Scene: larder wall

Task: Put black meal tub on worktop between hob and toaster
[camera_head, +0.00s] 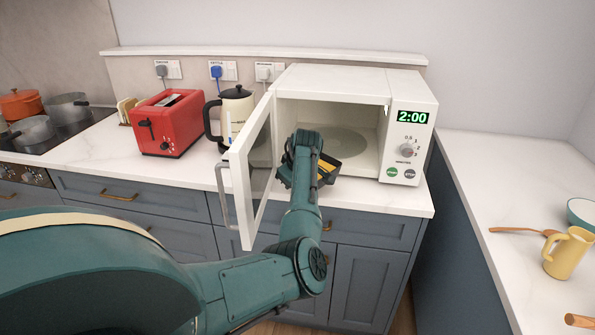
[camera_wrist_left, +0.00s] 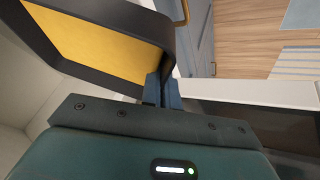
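The black meal tub (camera_head: 331,163) with yellow contents is at the front of the open microwave (camera_head: 352,82), partly hidden by my left arm. In the left wrist view the tub (camera_wrist_left: 95,14) is tilted in the picture, its yellow filling showing. My left gripper (camera_wrist_left: 163,90) is shut on the tub's wall near one corner. In the head view the gripper itself is mostly hidden by my arm. The red toaster (camera_head: 168,124) stands on the worktop (camera_head: 103,146), right of the hob (camera_head: 72,129). My right gripper is in neither view.
The microwave door (camera_head: 243,190) stands open to the left of my arm. A cream kettle (camera_head: 235,108) is between toaster and microwave. A toast rack (camera_head: 127,110) stands left of the toaster. Pots (camera_head: 33,130) are on the hob. Worktop between hob and toaster has some bare room in front.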

